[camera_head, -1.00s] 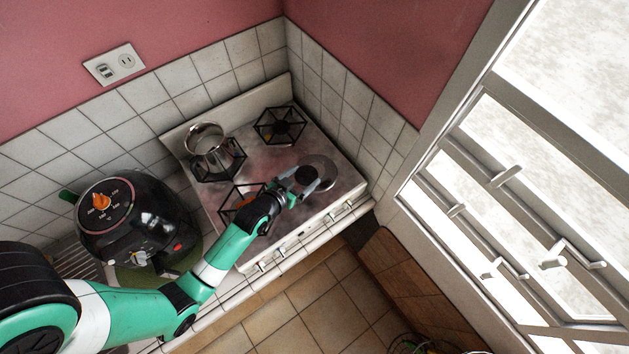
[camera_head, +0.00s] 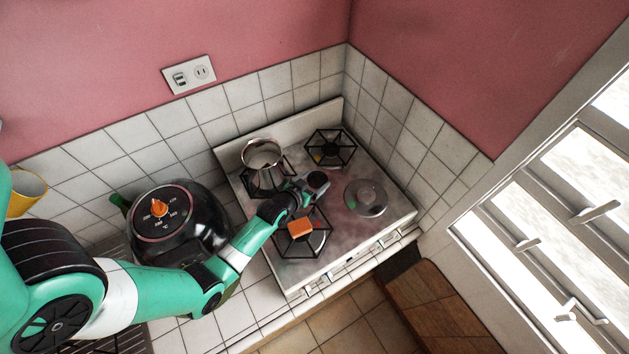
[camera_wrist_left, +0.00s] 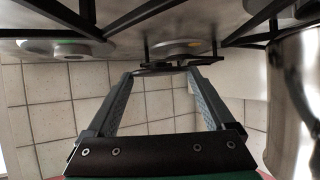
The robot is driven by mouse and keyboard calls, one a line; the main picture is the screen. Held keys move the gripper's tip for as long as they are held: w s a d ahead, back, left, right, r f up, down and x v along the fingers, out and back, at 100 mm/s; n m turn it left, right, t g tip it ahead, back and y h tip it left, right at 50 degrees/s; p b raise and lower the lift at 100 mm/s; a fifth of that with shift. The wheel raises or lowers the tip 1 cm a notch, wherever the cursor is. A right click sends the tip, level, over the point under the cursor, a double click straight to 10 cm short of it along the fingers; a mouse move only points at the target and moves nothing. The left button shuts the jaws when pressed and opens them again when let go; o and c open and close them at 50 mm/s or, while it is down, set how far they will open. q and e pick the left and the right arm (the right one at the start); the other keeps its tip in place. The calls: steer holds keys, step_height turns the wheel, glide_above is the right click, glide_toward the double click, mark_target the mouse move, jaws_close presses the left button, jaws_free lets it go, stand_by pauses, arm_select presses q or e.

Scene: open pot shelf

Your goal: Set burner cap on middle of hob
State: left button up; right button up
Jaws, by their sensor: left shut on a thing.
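The burner cap (camera_head: 317,179) is a dark round disc in my left gripper (camera_head: 314,189). My left gripper is shut on it and holds it over the middle of the hob (camera_head: 337,235), between the burners. In the left wrist view the cap (camera_wrist_left: 163,67) shows edge-on as a dark thin shape between the fingertips. I cannot tell whether it touches the hob surface. The front right burner (camera_head: 367,197) is bare, with no grate and no dark cap on it. My right gripper is out of view.
A steel pot (camera_head: 262,161) stands on the back left grate, close to my left gripper. An orange block (camera_head: 299,228) lies on the front left grate. The back right grate (camera_head: 330,148) is empty. A black air fryer (camera_head: 172,222) stands left of the hob.

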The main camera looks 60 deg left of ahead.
arm_select(q)
steer(key=shift+f+b, duration=1.7)
steer(key=shift+f, duration=0.5)
steer(key=shift+f+b, duration=0.3)
steer(key=shift+f, duration=0.05)
steer(key=o, duration=1.1)
steer(key=shift+o, duration=0.2)
steer(key=shift+r, duration=0.1)
steer(key=r, duration=0.2)
steer(key=r+p, duration=0.1)
steer(key=shift+s+d+r, duration=0.2)
steer(key=shift+r, duration=0.2)
steer(key=s+d+r+p, duration=0.1)
steer(key=s+d+r, duration=0.3)
steer(key=d, duration=0.1)
steer(key=s+d+r, duration=0.5)
steer(key=shift+p, duration=0.4)
